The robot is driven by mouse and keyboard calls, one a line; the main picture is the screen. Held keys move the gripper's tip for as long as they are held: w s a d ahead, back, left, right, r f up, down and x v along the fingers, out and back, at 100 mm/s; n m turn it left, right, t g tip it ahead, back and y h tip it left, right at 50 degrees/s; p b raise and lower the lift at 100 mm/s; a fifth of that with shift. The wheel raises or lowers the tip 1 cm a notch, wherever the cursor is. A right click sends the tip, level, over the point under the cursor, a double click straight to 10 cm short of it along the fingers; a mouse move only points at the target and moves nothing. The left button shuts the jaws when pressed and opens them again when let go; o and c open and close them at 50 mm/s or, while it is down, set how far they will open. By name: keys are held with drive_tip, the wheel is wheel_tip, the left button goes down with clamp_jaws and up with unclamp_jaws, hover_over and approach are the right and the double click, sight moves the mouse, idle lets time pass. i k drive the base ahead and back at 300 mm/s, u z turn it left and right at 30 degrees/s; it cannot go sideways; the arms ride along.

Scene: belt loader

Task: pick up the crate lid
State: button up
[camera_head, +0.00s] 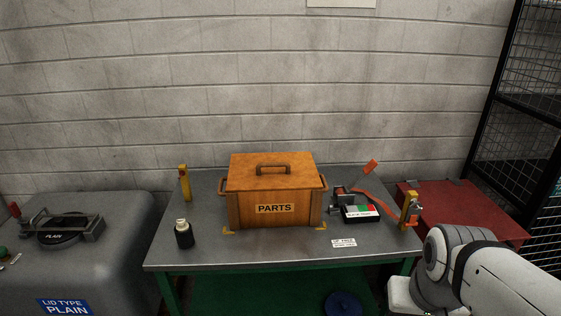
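The crate lid (240,178) is an orange-brown flat cover with a raised bar handle (273,168) in its middle. It sits on the wooden crate (245,213), which has a "PARTS" label and a handle at each side. The crate stands on the grey tabletop of a green-framed table, in the middle of the view. My arm shows at the lower right, to the right of the table and well apart from the lid. My gripper's fingertips cannot be made out, so I cannot tell whether it is open or shut.
A dark bottle (184,236) stands left of the crate. A small device (361,213) with coloured buttons and yellow posts (185,184) stand on the tabletop (205,254). A grey bench marked "PLAIN" (105,275) is at left, a red surface (460,208) at right.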

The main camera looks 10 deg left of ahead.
sight(284, 170)
drive_tip(key=z, duration=0.05)
drive_tip(key=i, duration=1)
drive_tip(key=u, duration=0.1)
